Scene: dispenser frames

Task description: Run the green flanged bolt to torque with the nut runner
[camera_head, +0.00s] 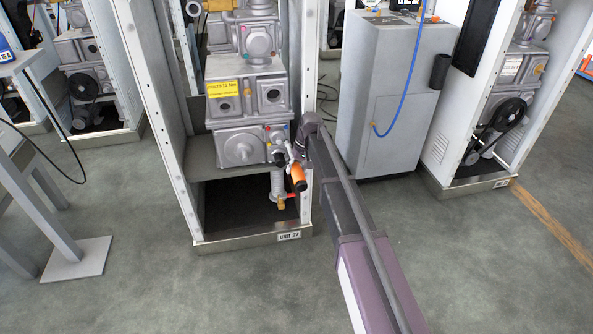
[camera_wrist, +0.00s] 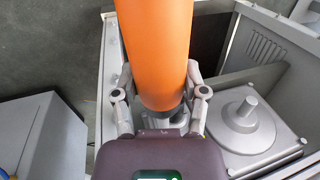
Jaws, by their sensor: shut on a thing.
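My gripper (camera_wrist: 160,92) has its two fingers closed around the orange body of the nut runner (camera_wrist: 155,40). In the head view the nut runner (camera_head: 298,177) hangs tilted at the front right of the grey pump housing (camera_head: 226,150) in the frame marked UNIT 27. Its upper end is close to the housing's right side. The nose of the tool is hidden in the wrist view, so I cannot tell whether it touches a bolt. Small coloured spots show on the housing near the tool. I cannot make out the green flanged bolt among them.
The frame's white post (camera_head: 308,70) stands close beside my arm. A grey cabinet (camera_head: 385,100) with a blue hose (camera_head: 398,105) is to the right. A grey pipe fitting (camera_head: 277,186) hangs below the housing. Open floor (camera_head: 150,215) lies to the left.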

